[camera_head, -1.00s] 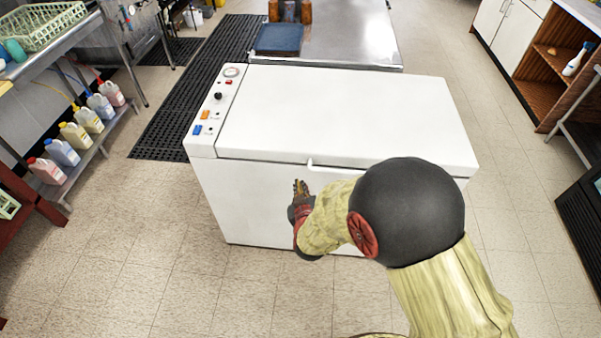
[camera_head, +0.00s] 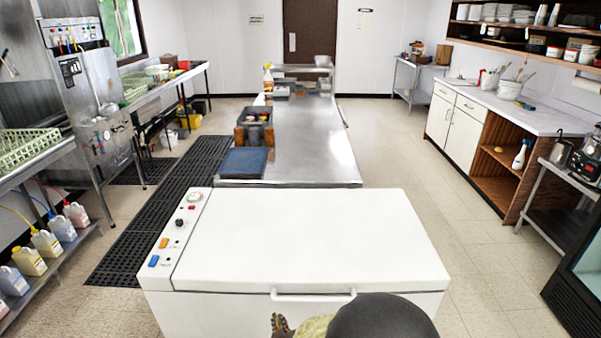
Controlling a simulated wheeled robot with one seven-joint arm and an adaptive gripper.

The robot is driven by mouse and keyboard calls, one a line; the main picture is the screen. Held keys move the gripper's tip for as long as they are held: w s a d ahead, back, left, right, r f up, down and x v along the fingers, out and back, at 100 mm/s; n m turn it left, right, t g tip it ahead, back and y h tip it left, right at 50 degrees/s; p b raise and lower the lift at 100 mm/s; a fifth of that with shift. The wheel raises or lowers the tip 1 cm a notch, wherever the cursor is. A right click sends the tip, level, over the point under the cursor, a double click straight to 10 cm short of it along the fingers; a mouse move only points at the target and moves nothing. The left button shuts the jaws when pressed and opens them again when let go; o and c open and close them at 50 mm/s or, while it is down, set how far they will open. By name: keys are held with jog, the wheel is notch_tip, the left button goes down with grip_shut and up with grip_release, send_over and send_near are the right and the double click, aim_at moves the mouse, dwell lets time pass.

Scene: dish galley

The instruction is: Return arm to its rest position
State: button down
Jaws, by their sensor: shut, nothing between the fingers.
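My gripper (camera_head: 281,323) shows only in part at the bottom edge of the head view, in front of the white chest unit (camera_head: 310,235). Its fingers point up, just below the left end of the lid handle (camera_head: 313,296). It holds nothing. The black round joint of my arm (camera_head: 380,318) is at the bottom edge, right of the gripper. The rest of the arm is below the picture. The lid of the chest unit is shut.
A long steel table (camera_head: 310,140) stands behind the chest, bearing a blue mat (camera_head: 244,162) and a dark bin (camera_head: 254,128). A black floor mat (camera_head: 160,210) lies left. Bottles (camera_head: 45,243) stand on a low left shelf. Tiled floor (camera_head: 455,235) is clear on the right.

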jog(key=s+f+g, duration=0.4)
jog(key=s+f, duration=0.3)
jog(key=s+r+m+g, duration=0.1)
jog(key=s+r+g, duration=0.3)
jog(key=s, duration=0.2)
jog(key=s+d+r+m+h, duration=0.1)
jog(key=s+d+r, duration=0.3)
jog(key=d+r, duration=0.4)
jog(key=s+d+r+m+t, duration=0.1)
jog(key=s+d+r, duration=0.3)
jog(key=d+r, duration=0.4)
jog(key=s+d+r+m+h, duration=0.1)
jog(key=s+d+r+m, duration=0.2)
jog(key=d+r, duration=0.5)
notch_tip(320, 180, up, 7)
jog(key=shift+s+d+r+m+t+h, duration=0.2)
jog(key=shift+s+d+m+t+h, duration=0.15)
jog(key=shift+s, duration=0.5)
